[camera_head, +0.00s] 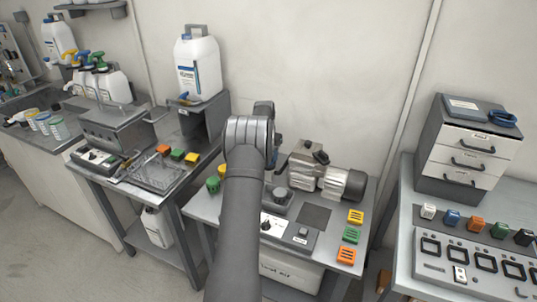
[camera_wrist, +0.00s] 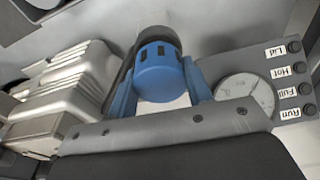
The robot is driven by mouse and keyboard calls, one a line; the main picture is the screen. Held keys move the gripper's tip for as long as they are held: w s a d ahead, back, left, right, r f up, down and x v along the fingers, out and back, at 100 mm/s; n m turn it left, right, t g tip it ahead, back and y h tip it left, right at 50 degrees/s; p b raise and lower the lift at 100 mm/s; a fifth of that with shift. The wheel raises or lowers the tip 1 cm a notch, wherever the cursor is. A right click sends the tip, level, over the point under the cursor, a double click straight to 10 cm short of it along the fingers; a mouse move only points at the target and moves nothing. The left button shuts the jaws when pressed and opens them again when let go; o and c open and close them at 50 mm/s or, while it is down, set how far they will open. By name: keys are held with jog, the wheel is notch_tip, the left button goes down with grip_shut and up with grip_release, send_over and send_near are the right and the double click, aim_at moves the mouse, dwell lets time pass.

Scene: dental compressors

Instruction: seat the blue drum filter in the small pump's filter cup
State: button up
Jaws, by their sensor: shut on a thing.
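My gripper (camera_wrist: 160,84) is shut on the blue drum filter (camera_wrist: 158,73), one blue finger on each side of it. The filter is a short blue cylinder with dark slots near its far rim. In the head view my gripper (camera_head: 266,122) is above the back of the middle bench, and my arm hides most of the filter. A silver pump with a dark motor end (camera_head: 325,176) stands right of my arm; its ribbed body (camera_wrist: 75,88) is at left in the wrist view. A dark round fitting (camera_head: 281,195) sits in front of it; I cannot tell whether it is the filter cup.
A panel with a dial (camera_wrist: 243,92) and labelled buttons is right of the filter in the wrist view. Yellow, green and orange blocks (camera_head: 351,235) line the bench's right side. A green drum (camera_head: 212,184) stands left of my arm. A drawer cabinet (camera_head: 468,147) is farther right.

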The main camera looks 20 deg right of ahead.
jog(key=shift+f, duration=0.65)
jog(key=o, duration=0.7)
jog(key=shift+s+a+r, duration=0.2)
jog(key=shift+r, duration=1.6)
jog(key=shift+s+a+r, duration=0.15)
jog(key=shift+a+r, duration=0.05)
jog(key=shift+r, duration=1.65)
jog(key=shift+s+a+r, duration=0.2)
jog(key=shift+r, duration=1.6)
jog(key=shift+f, duration=0.1)
jog(key=f, duration=0.6)
jog(key=w+d+f, duration=0.1)
jog(key=f, duration=0.1)
jog(key=shift+f, duration=0.4)
